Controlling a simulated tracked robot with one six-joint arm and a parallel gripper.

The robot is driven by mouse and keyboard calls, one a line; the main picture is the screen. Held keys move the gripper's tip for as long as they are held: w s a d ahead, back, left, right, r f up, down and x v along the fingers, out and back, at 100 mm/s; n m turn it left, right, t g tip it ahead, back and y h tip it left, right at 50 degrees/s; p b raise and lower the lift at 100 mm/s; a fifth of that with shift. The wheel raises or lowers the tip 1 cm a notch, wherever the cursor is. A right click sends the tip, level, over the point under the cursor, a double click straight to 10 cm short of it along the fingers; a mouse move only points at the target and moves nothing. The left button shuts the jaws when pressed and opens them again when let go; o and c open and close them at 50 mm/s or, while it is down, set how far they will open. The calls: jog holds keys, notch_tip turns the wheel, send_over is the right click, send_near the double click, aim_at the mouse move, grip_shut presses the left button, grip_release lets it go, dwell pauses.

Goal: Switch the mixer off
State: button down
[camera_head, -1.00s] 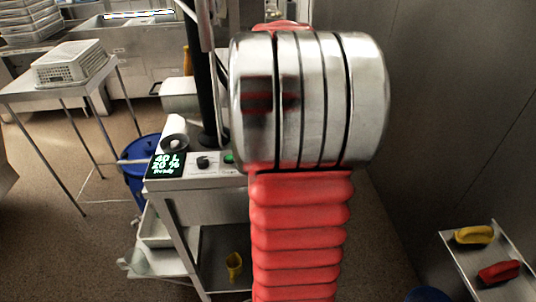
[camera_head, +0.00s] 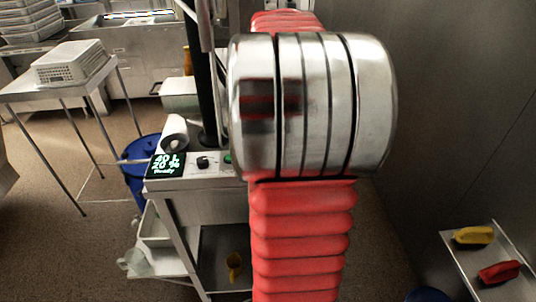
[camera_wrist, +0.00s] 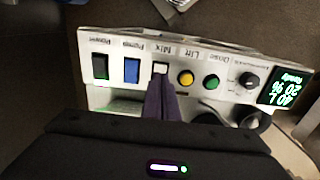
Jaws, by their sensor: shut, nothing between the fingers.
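The control panel (camera_wrist: 215,62) appears upside down in the wrist view. Its switch labelled Mix (camera_wrist: 160,67) is a small whitish rocker in a dark frame. My gripper (camera_wrist: 160,82) is shut and empty, its dark fingertips right at the lower edge of the Mix switch. I cannot tell whether they touch it, or which way the rocker is tipped. The display (camera_wrist: 287,88) reads 40 L, 20 % and Ready; it also shows in the head view (camera_head: 166,165). In the head view my arm hides the gripper and the Mix switch.
Beside Mix are a black Power switch (camera_wrist: 100,66), a blue Pump switch (camera_wrist: 131,69), a yellow Lift button (camera_wrist: 185,78), a green Dose button (camera_wrist: 211,82) and a black knob (camera_wrist: 248,80). A side shelf (camera_head: 486,262) with yellow and red brushes stands at right.

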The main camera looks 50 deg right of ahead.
notch_tip(320, 180, up, 3)
jog(key=shift+f, duration=0.1)
dwell(0.4)
dwell(0.5)
jog(key=f, duration=0.1)
jog(key=a+f, duration=0.1)
jog(key=f, duration=0.1)
jog(key=s+a+n+t, duration=0.2)
jog(key=a+n+t, duration=0.3)
jog(key=a, duration=3)
jog(key=n, duration=0.4)
jog(key=shift+a+r+n+t, duration=0.25)
jog(key=shift+a+n+t, duration=0.05)
jog(key=shift+a+n, duration=0.1)
